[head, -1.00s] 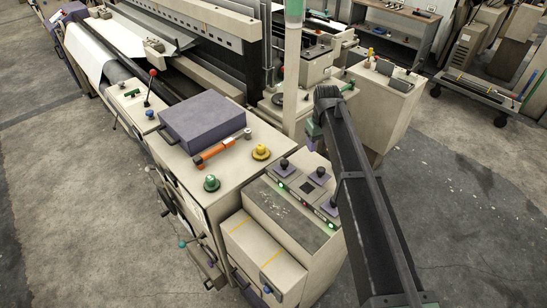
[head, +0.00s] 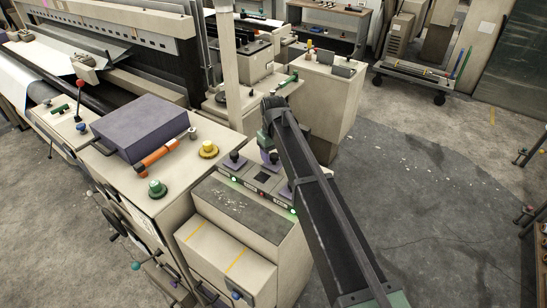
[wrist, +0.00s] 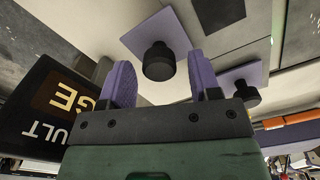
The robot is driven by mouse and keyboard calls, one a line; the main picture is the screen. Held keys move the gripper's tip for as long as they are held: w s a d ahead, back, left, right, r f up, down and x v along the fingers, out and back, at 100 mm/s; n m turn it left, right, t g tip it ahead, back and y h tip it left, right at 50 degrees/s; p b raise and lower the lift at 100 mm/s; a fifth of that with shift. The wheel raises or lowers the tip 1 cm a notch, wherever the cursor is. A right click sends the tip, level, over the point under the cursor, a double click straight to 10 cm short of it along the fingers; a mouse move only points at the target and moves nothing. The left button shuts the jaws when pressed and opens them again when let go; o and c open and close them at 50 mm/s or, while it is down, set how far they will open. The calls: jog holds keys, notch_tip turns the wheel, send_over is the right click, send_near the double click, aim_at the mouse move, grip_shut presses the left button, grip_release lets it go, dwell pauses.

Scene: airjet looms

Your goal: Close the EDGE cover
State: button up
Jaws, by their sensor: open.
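My gripper (wrist: 160,68) is open. In the wrist view its two purple fingers stand either side of a black knob (wrist: 158,60) on a purple square plate (wrist: 148,32); I cannot tell whether they touch it. A black panel (wrist: 28,100) with partly hidden lettering, including "GE" and "ULT", is at the left of the wrist view; I cannot tell whether it is the EDGE cover. In the head view my gripper is over the control box (head: 245,208), mostly hidden by my arm. Another black knob (head: 235,158) on a purple plate shows beside it.
A second knob on a purple plate (wrist: 240,78) is right of my gripper in the wrist view. The loom cabinet carries a purple box (head: 142,125), an orange-handled tool (head: 158,157), a green knob (head: 157,188) and a yellow knob (head: 208,149). Open floor (head: 410,190) lies to the right.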

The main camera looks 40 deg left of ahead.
grip_shut()
jog(key=s, duration=0.6)
jog(key=shift+s+d, duration=0.15)
jog(key=shift+s, duration=0.25)
grip_release()
jog(key=shift+w, duration=0.1)
jog(key=shift+r, duration=0.1)
notch_tip(320, 180, up, 11)
jog(key=p, duration=1.1)
jog(key=shift+f, duration=0.2)
